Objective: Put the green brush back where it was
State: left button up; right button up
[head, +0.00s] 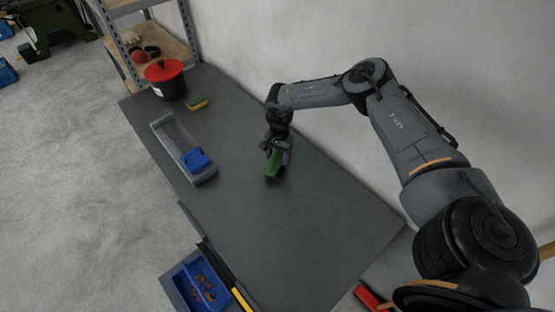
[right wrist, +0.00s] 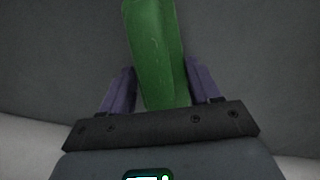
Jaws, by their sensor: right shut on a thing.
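The green brush (head: 273,164) is in my right gripper (head: 277,146) over the middle of the dark table in the head view. In the right wrist view the green brush (right wrist: 157,50) stands between the two purple fingers of my right gripper (right wrist: 158,88), which is shut on it. Only a smooth green part of the brush shows there; bristles are not visible. I cannot tell whether the brush touches the table. My left gripper is not in view.
A grey tray (head: 168,135) with a blue block (head: 196,160) lies on the table (head: 290,230). A black bucket with red lid (head: 165,78) and a yellow-green sponge (head: 197,103) stand farther back. A blue bin (head: 186,292) holds copper-coloured pieces. The table's near part is clear.

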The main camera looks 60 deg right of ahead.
jog(key=shift+r, duration=0.1)
jog(key=o, duration=1)
jog(key=shift+r, duration=0.3)
jog(key=r+p, duration=0.1)
jog(key=r, duration=0.2)
jog(key=d+r+p, duration=0.1)
jog(key=r, duration=0.3)
jog(key=r+p, duration=0.1)
jog(key=r, duration=0.3)
jog(key=shift+w+d, duration=0.1)
jog(key=shift+d, duration=0.1)
jog(key=shift+r, duration=0.15)
